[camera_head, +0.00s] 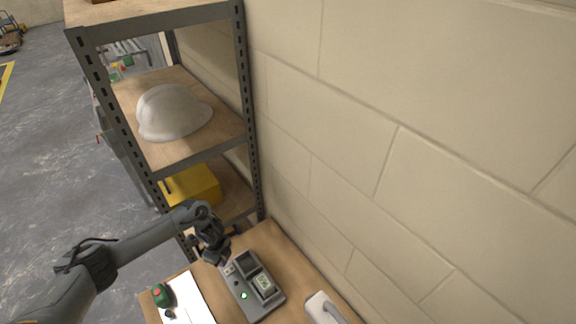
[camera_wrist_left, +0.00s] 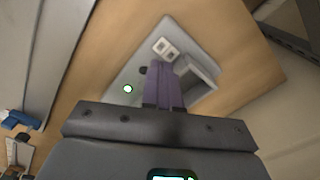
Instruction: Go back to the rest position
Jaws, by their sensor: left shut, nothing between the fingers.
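My left gripper (camera_head: 218,256) hangs over the wooden table, above the back end of a grey device (camera_head: 262,305). The device has dark slots, a small screen and a lit green light. In the left wrist view, my left gripper's purple fingers (camera_wrist_left: 164,75) are together with nothing between them. The device (camera_wrist_left: 115,92) shows beyond them, with its green light, a pair of pale sockets and an open slot; the fingers hide part of it. I cannot tell how far apart they are. My right gripper is not in view.
A metal shelf rack (camera_head: 252,130) stands behind the table, holding a white hard hat (camera_head: 170,112) and a yellow box (camera_head: 196,184). White paper (camera_head: 188,302) and a green-and-red item (camera_head: 160,295) lie left of the device. A block wall (camera_head: 420,130) bounds the right.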

